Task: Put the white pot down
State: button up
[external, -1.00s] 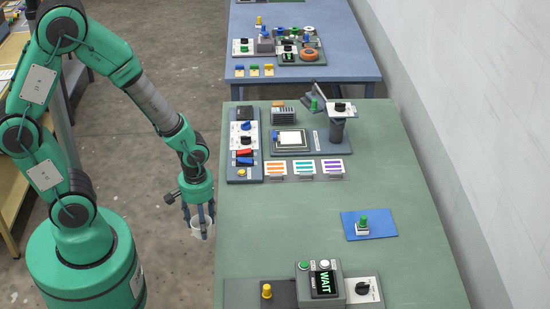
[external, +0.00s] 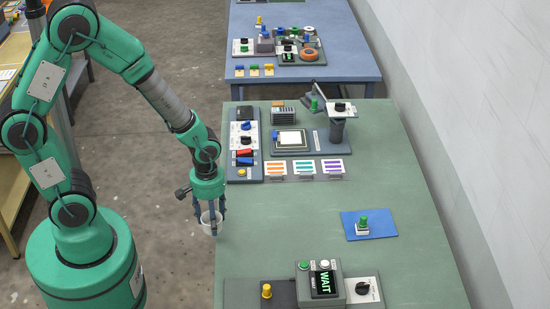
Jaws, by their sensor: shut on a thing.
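The white pot (external: 206,226) hangs in my gripper (external: 211,220), which points down with its fingers around the pot. The fingers hide part of the pot. The pot is at the left edge of the green table (external: 290,230) in the picture. I cannot tell whether it is over the tabletop or just beside it, nor how high it is.
The middle left of the green table is clear. A blue mat (external: 384,231) with a green-knobbed block (external: 363,224) lies at the right. A WAIT display box (external: 321,283) stands in front. A switch panel (external: 244,145) and three striped cards (external: 304,168) are further back.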

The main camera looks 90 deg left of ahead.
jog(key=shift+m, duration=0.5)
jog(key=w+a, duration=0.1)
jog(key=w, duration=0.2)
jog(key=w+a, duration=0.2)
jog(key=w, duration=0.2)
jog(key=w+a, duration=0.1)
jog(key=w, duration=0.3)
jog(key=shift+a+p, duration=0.3)
jog(key=shift+p, duration=0.1)
jog(key=b, duration=0.1)
send_over(294, 216)
jog(key=shift+s+f, duration=0.35)
jog(key=shift+f, duration=0.35)
jog(key=shift+w, duration=0.2)
jog(key=shift+w+a+f+b, duration=0.15)
jog(key=shift+w+b, duration=0.1)
jog(key=shift+b, duration=0.05)
jog(key=shift+f+b, duration=0.3)
jog(key=shift+f, duration=1.35)
jog(key=shift+f, duration=0.15)
